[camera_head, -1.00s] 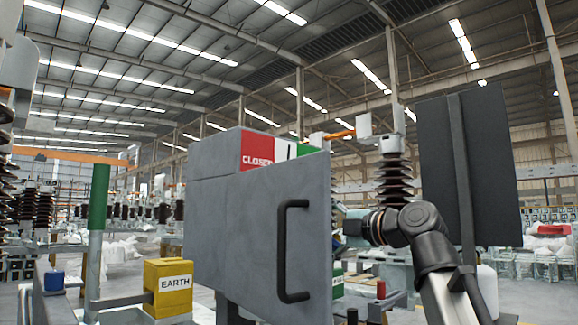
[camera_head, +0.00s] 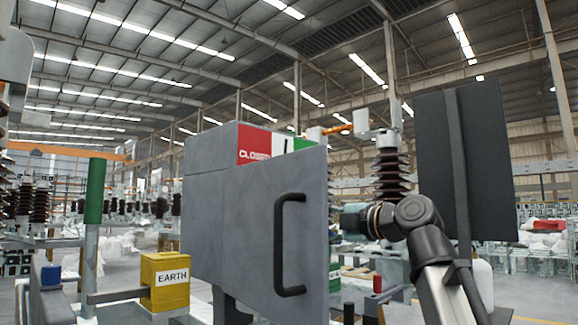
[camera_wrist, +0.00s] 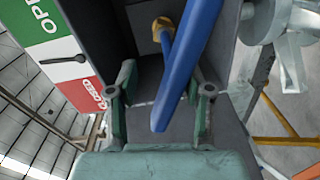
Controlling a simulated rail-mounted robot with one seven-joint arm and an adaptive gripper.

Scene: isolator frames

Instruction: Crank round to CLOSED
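The grey cabinet (camera_head: 230,200) stands in the middle of the head view with its door swung open, hiding my gripper and the crank there. On its top, the sign has a red CLOSED field (camera_head: 255,145), a white strip and a green field (camera_head: 303,146). In the wrist view the black pointer (camera_wrist: 62,60) lies over the white strip between the green OPEN field (camera_wrist: 35,22) and the red one. The blue crank handle (camera_wrist: 185,75), with a yellow hub (camera_wrist: 162,28) behind it, passes between the fingers of my gripper (camera_wrist: 164,108). Gaps show beside the handle; the fingers are open.
The door's black handle (camera_head: 290,245) faces the head camera. A yellow EARTH box (camera_head: 165,283) and a green-topped post (camera_head: 95,195) stand at left. A dark panel (camera_head: 490,165) stands at right behind my arm. Cabinet walls are close around my gripper.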

